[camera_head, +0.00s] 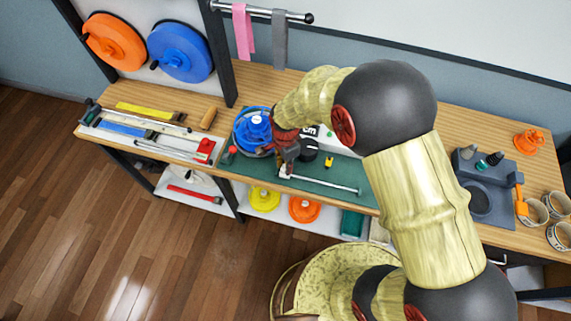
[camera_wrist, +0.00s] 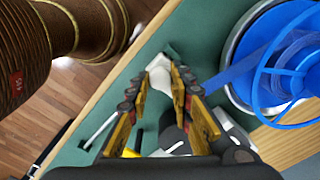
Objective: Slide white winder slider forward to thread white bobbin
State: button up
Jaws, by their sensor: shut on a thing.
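The white winder slider (camera_head: 286,172) sits at the left end of a thin metal rail (camera_head: 325,184) on the green mat. It also shows as a white block between my fingertips in the wrist view (camera_wrist: 159,72). My gripper (camera_head: 285,163) points down at it from above and is shut on it; the fingers cover part of it in the wrist view (camera_wrist: 166,84). A large blue bobbin (camera_head: 250,131) stands just left of and behind my gripper, and fills the upper right of the wrist view (camera_wrist: 297,55). I cannot make out a white bobbin.
A black round part (camera_head: 307,149) stands on the green mat (camera_head: 345,171) right of my gripper. A tray of tools (camera_head: 150,143) is at left. A grey station (camera_head: 487,180) and several mugs are at right. The table's front edge is close to the rail.

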grip_shut()
jog(key=s+d, duration=0.2)
jog(key=d, duration=0.5)
jog(key=s+d+p, duration=0.1)
jog(key=s+d, duration=0.2)
jog(key=d, duration=0.5)
jog(key=s+d+p, duration=0.1)
jog(key=s+d, duration=0.1)
jog(key=d, duration=0.6)
jog(key=shift+s, duration=0.2)
jog(key=shift+o, duration=2)
grip_release()
jog(key=shift+o, duration=1.2)
jog(key=shift+d, duration=0.2)
jog(key=shift+o, duration=1.2)
jog(key=shift+a, duration=0.1)
